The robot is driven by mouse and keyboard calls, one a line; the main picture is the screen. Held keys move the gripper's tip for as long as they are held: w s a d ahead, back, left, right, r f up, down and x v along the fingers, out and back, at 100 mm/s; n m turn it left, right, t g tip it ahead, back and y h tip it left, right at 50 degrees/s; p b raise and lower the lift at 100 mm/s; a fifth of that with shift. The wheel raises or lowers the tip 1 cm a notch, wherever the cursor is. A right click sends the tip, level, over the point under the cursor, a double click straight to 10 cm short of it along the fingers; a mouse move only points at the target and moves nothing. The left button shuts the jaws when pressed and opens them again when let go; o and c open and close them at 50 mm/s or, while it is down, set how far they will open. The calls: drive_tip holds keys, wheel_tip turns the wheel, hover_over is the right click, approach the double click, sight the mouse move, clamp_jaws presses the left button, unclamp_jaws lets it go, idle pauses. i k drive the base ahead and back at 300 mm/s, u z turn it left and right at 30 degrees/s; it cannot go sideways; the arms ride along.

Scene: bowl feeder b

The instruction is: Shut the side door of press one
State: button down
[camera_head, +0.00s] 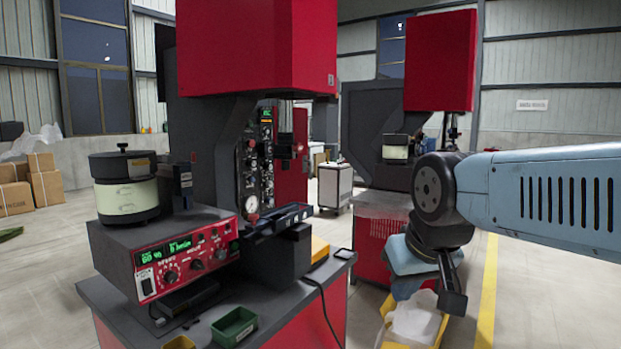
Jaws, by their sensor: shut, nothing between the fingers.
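The near press (258,45), which I take as press one, has a red head on a dark frame. A tall dark panel of gauges and switches (254,165) shows in its side. An upright red panel (291,160) stands just right of the gauges; it looks like the side door, standing open, though its hinge is hidden. My gripper (453,302) is at the lower right, shut and empty, pointing down. It is well apart from the red panel and in front of the yellow crate in the picture.
A red control box (190,258) with a bowl feeder (125,188) stands on the near bench, beside a green tray (234,326). A yellow crate (441,330) holds a white bag (412,318). A second press (440,62) and white cart (335,187) stand behind.

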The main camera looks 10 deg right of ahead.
sight(290, 185)
drive_tip(key=z, duration=0.8)
drive_tip(key=i, duration=2.35)
drive_tip(key=u, duration=0.55)
